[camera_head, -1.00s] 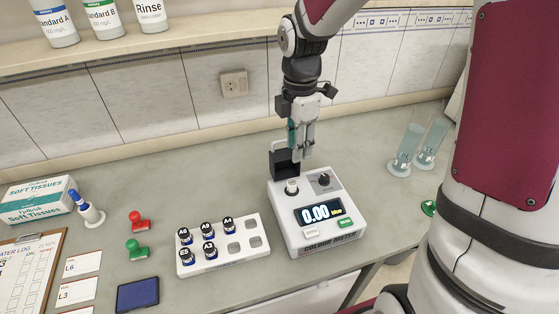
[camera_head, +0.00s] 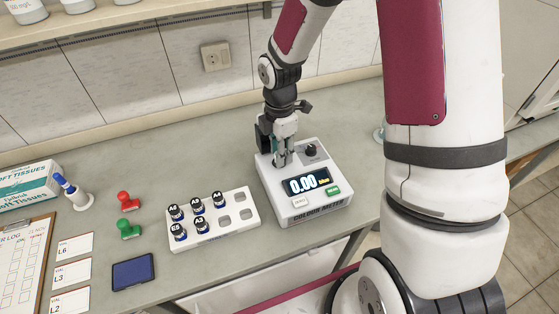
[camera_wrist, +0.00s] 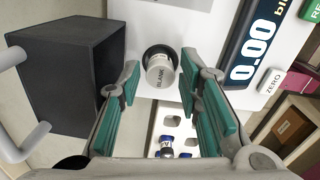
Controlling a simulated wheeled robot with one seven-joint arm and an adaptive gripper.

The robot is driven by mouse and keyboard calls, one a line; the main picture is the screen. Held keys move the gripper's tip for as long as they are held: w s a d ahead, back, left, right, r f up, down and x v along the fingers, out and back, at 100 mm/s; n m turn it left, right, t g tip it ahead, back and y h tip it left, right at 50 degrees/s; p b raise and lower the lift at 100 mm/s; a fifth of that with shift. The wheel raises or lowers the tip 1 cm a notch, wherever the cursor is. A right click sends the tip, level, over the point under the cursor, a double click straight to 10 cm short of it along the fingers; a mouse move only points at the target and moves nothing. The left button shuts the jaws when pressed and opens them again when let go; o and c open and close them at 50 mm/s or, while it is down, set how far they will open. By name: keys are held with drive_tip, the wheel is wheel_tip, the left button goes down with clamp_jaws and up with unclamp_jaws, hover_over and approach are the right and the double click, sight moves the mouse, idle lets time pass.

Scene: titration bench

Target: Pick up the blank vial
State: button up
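The blank vial (camera_wrist: 160,72) stands in the round well of the colour meter (camera_head: 299,208), its white cap marked BLANK facing the wrist camera. In the head view my gripper hides the vial. My gripper (camera_wrist: 165,105) is open, its two teal-padded fingers apart with the vial's cap in line with the gap between them. No finger visibly touches the cap. In the head view my gripper (camera_head: 282,158) points down over the well at the meter's left back part.
A white rack (camera_head: 243,222) with several capped vials stands left of the meter. The meter's dark lid (camera_wrist: 70,70) is raised beside the well. Red (camera_head: 128,202) and green (camera_head: 129,230) stamps and a blue pad (camera_head: 135,271) lie further left.

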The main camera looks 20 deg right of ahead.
drive_tip(key=shift+f, duration=0.75)
clamp_jaws()
drive_tip(key=shift+r, duration=0.1)
wheel_tip(320, 180, up, 10)
